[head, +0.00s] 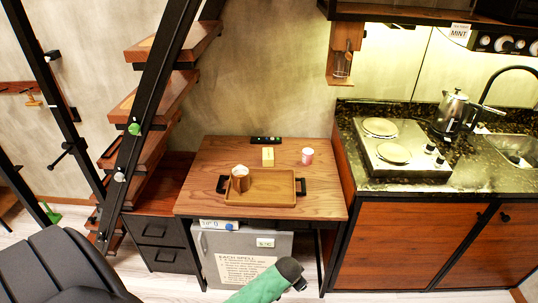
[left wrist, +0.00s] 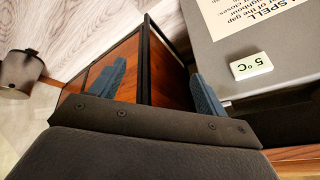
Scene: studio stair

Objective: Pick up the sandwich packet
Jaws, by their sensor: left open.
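I cannot pick out a sandwich packet for certain in either view. A small tan-yellow block (head: 268,156) stands on the wooden table behind the tray; its kind is too small to tell. A grey fridge (head: 211,246) with a paper notice and a small label stands shut under the table. Its front also shows upside down in the left wrist view (left wrist: 222,62), with a 5°C label (left wrist: 251,66). My left gripper (left wrist: 157,72) is open, its blue fingers apart with nothing held between them, beside the fridge in that view. My right gripper is in neither view.
Stairs (head: 160,95) rise at left. A kitchen counter (head: 400,186) with hotplates stands at right.

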